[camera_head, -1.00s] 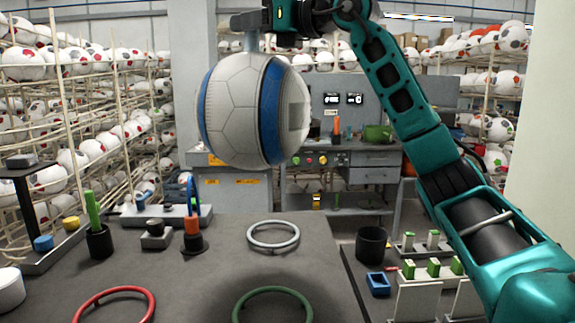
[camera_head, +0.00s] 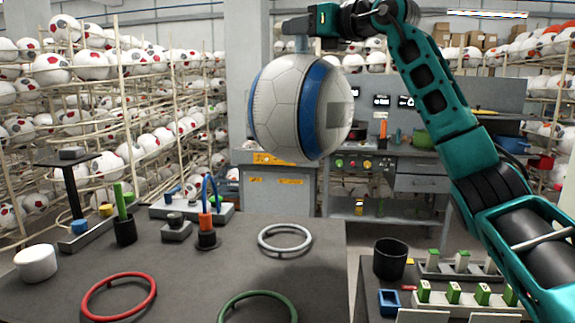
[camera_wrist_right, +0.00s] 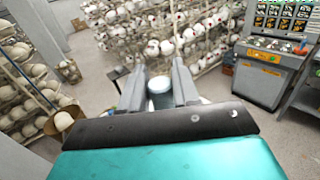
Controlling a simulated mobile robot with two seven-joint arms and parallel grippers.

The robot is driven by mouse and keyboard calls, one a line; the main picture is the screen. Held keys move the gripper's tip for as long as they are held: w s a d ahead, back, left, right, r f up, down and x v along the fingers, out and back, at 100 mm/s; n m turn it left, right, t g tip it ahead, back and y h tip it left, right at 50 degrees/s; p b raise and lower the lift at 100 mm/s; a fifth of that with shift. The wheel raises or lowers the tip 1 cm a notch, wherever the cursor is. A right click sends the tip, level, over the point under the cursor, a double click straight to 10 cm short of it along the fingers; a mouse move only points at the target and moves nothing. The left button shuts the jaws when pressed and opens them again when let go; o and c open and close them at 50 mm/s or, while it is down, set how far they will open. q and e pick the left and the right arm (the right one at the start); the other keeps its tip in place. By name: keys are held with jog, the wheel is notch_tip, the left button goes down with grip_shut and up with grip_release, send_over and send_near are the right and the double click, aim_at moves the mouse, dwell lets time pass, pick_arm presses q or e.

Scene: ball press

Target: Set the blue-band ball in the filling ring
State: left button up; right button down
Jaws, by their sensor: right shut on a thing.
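The blue-band ball (camera_head: 285,105) is a large white ball with blue bands, high above the table in the head view. My right gripper (camera_head: 303,43) is shut on it from above. In the wrist view, my right gripper's fingers (camera_wrist_right: 160,88) have a small pale round thing between them; I cannot tell which part of the ball it is. Three rings lie on the dark table below: a pale grey ring (camera_head: 285,249), a red ring (camera_head: 151,300) and a green ring (camera_head: 290,303). All three look empty. I cannot tell which is the filling ring. My left gripper is not in view.
A second table on the right bears a black cup (camera_head: 390,260) and a blue square frame (camera_head: 389,303). Ball racks fill the background.

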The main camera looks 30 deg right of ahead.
jog(key=shift+h, duration=0.3)
jog(key=w, duration=0.1)
jog(key=w+a, duration=0.1)
jog(key=w+a+f, duration=0.1)
jog(key=w, duration=0.1)
jog(key=shift+w, duration=0.1)
jog(key=shift+d+f+b, duration=0.15)
jog(key=shift+f+b, duration=0.7)
jog(key=shift+f, duration=8.75)
jog(key=shift+f, duration=0.2)
jog(key=c, duration=1.3)
grip_release()
jog(key=shift+f, duration=0.15)
jog(key=o, duration=0.5)
